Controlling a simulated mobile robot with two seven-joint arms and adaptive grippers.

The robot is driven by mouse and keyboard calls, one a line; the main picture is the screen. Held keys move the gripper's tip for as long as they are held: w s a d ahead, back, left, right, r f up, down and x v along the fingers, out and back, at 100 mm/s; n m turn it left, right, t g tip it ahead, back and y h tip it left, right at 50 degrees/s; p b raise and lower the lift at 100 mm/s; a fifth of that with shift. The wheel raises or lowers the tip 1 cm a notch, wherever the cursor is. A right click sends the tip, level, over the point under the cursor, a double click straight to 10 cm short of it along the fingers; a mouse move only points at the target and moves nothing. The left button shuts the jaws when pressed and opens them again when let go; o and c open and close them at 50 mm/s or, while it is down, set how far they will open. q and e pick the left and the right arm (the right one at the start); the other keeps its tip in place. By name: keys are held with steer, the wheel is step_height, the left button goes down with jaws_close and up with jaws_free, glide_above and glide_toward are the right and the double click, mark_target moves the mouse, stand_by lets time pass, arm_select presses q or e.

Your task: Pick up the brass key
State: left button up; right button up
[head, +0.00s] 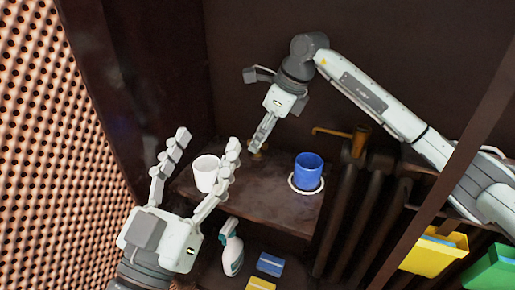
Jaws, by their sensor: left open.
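A small brass-coloured piece (259,153), possibly the brass key, shows at the back of the dark shelf (262,195), just below my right gripper's fingertips. It is too small and partly covered to make out its shape. My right gripper (258,147) points down at it, with its fingers seen edge-on. I cannot tell whether they touch or hold it. My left gripper (208,140) is open and empty at the lower left, its two fingers spread and pointing up in the picture, in front of the white cup.
A white cup (206,173) and a blue cup (308,170) on a white ring stand on the shelf. A brass tap-like piece (333,132) is behind. Below are a spray bottle (232,250) and sponges (270,264). A perforated panel (55,130) bounds the left.

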steer(key=x, duration=0.2)
steer(key=shift+a+f, duration=0.1)
steer(key=shift+f, duration=0.15)
steer(key=shift+c, duration=0.4)
jaws_close()
steer(key=shift+r, duration=0.2)
